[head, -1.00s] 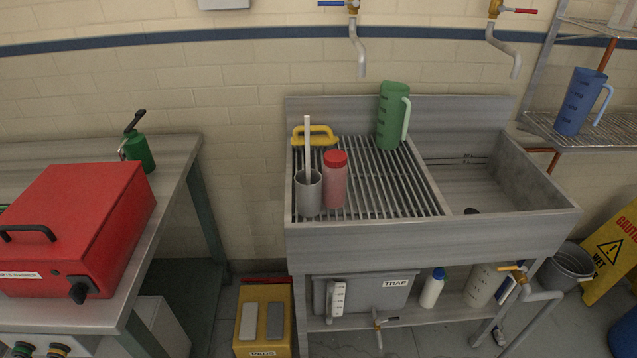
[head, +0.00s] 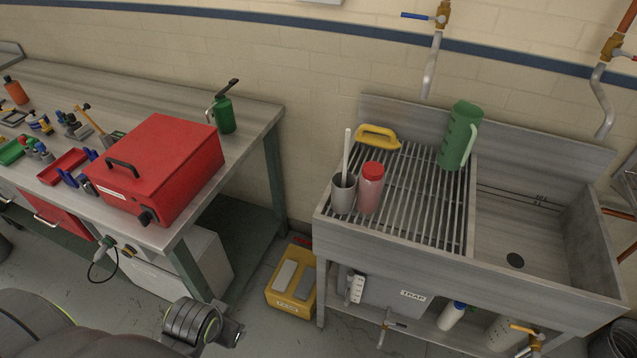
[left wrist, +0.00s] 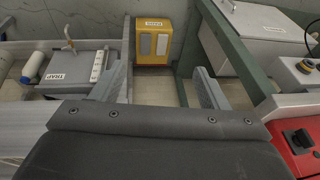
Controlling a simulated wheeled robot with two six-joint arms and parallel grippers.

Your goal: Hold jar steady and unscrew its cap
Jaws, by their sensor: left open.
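The jar (head: 369,194) is pinkish with a red cap (head: 373,171) seated on top. It stands upright on the slatted drainboard of the sink, near its front left, in the head view. My left gripper (head: 234,333) is low at the bottom of the head view, well left of and nearer than the jar. In the left wrist view my left gripper (left wrist: 160,88) has its fingers spread with nothing between them. The jar is out of the wrist view. My right gripper is in neither view.
A grey cup (head: 343,196) with a white stick stands close left of the jar. A yellow-handled tool (head: 378,136) and a green jug (head: 460,135) are behind. A red case (head: 160,165) sits on the left bench. A yellow bin (head: 291,284) stands on the floor between bench and sink.

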